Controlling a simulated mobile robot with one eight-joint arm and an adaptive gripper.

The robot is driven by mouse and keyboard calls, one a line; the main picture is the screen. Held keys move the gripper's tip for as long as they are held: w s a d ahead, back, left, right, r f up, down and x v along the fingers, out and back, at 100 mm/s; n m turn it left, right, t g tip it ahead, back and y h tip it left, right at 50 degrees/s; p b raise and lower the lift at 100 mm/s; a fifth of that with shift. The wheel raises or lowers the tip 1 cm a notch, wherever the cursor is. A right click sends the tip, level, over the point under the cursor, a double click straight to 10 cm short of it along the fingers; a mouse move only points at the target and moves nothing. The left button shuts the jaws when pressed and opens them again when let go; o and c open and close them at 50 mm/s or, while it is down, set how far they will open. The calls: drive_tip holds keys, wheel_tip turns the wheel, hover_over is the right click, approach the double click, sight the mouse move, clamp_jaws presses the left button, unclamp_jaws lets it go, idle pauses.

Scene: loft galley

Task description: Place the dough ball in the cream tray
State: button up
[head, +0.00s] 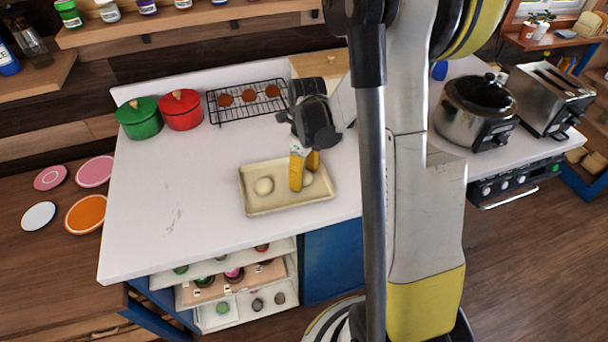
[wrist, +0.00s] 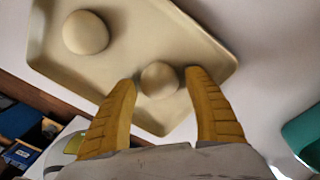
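The cream tray (head: 285,204) lies on the white counter, with a raised rim. One pale dough ball (head: 264,186) sits in its left half; it shows at the upper left in the wrist view (wrist: 86,33). A second dough ball (wrist: 160,79) sits in the tray near a corner, between my fingertips; in the head view it is partly hidden behind a yellow finger (head: 307,179). My gripper (wrist: 162,82) points down over the tray's right half. Its fingers are open, one on each side of this second ball, with narrow gaps showing.
A green pot (head: 139,119), a red pot (head: 181,110) and a wire rack (head: 247,101) with brown rounds stand at the counter's back. A steel cooker (head: 475,110) and a toaster (head: 551,98) stand right. The counter left of the tray is clear.

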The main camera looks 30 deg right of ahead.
sight(305, 172)
wheel_tip(305, 172, up, 12)
drive_tip(key=p, duration=0.4)
drive_tip(key=s+a+r+n+t, duration=0.3)
drive_tip(key=s+a+r+n, duration=0.2)
drive_tip(key=n, duration=1)
drive_tip(key=s+a+r+n+t, duration=0.4)
drive_tip(key=a+n, duration=0.5)
drive_tip(key=n, duration=0.6)
drive_tip(key=shift+s+r+n+h, duration=0.3)
drive_tip(key=shift+s+r, duration=0.3)
drive_tip(key=shift+s, duration=0.35)
